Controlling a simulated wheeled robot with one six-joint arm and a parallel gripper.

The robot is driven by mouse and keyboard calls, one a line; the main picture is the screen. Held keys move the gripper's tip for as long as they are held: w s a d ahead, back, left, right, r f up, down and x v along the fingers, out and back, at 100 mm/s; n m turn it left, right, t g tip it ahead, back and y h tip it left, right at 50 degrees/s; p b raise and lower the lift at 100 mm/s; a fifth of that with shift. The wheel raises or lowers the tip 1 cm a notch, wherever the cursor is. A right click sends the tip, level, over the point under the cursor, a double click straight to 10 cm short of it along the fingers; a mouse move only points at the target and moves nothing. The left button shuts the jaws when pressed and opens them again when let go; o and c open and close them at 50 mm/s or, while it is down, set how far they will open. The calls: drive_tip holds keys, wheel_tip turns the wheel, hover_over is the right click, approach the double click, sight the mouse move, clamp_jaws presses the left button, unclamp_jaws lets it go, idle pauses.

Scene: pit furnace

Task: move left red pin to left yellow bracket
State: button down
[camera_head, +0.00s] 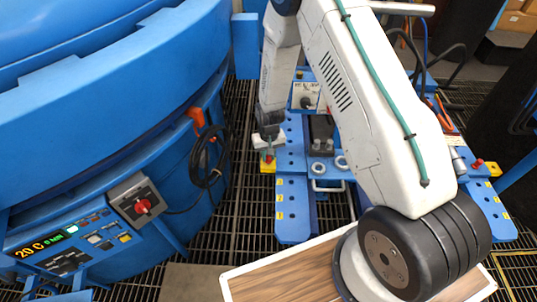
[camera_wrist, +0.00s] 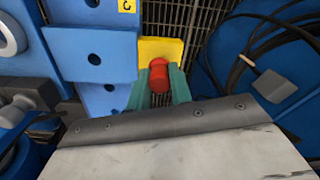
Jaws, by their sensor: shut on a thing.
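The left red pin (camera_wrist: 158,75) is held between the teal fingers of my gripper (camera_wrist: 158,88), which is shut on it. The left yellow bracket (camera_wrist: 160,49) lies right behind the pin in the wrist view, at the edge of a blue plate. In the head view my gripper (camera_head: 268,153) is low over the left yellow bracket (camera_head: 267,167), and only a little red of the pin shows. I cannot tell whether the pin touches the bracket or sits in it. The right red pin (camera_head: 477,163) stands near the right yellow bracket (camera_head: 494,170).
A large blue furnace (camera_head: 110,110) with a control panel (camera_head: 75,240) fills the left. A black cable (camera_head: 205,165) hangs on it close to my gripper. The blue frame (camera_head: 292,205) with holes stands to the right. Floor grating (camera_head: 240,210) lies between. A wooden board (camera_head: 285,278) is in front.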

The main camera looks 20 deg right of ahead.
drive_tip(key=c, duration=1.2)
unclamp_jaws()
wheel_tip(320, 180, up, 8)
drive_tip(key=shift+f, duration=0.1)
drive_tip(key=shift+s, duration=0.1)
